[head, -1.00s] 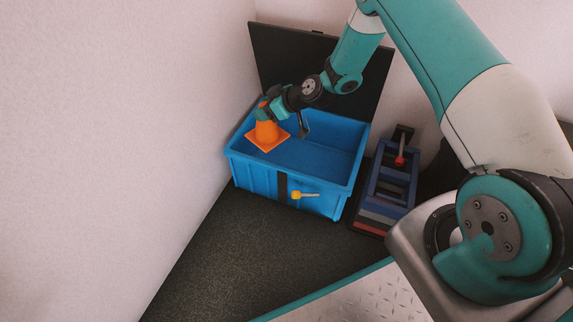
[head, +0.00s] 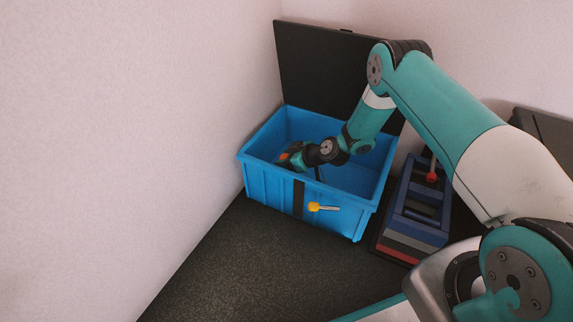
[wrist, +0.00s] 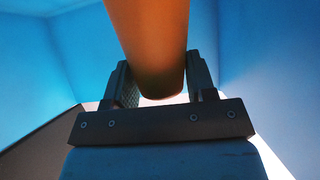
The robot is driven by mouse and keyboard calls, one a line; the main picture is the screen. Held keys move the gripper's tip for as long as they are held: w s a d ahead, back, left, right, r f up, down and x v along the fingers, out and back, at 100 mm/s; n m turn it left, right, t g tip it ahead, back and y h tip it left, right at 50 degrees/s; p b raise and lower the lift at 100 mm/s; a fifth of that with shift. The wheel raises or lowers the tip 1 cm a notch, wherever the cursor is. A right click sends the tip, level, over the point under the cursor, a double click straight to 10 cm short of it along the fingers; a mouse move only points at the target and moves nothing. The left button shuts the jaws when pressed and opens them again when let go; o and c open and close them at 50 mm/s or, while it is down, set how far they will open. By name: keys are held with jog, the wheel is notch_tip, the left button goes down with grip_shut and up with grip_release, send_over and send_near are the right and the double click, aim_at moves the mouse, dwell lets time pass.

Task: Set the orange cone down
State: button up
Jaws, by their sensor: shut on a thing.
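The orange cone shows in the wrist view (wrist: 147,45) between the two fingers of my gripper (wrist: 160,88), which is shut on it. In the head view only a small orange patch of the cone (head: 285,156) shows beside my gripper (head: 290,158); the rest is hidden by the gripper and the box's front wall. My gripper is down inside the open blue box (head: 270,181), near its left front part. Blue walls surround the cone in the wrist view. I cannot tell whether the cone's base touches the box floor.
The box has a raised black lid (head: 325,75) behind it and a yellow-tipped handle (head: 315,207) on its front. A blue rack-like object with a red knob (head: 432,177) stands to the right. A pale wall is close on the left. Dark floor (head: 240,270) lies clear in front.

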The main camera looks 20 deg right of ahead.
jog(key=o, duration=1.4)
jog(key=shift+f, duration=0.1)
jog(key=shift+c, duration=0.2)
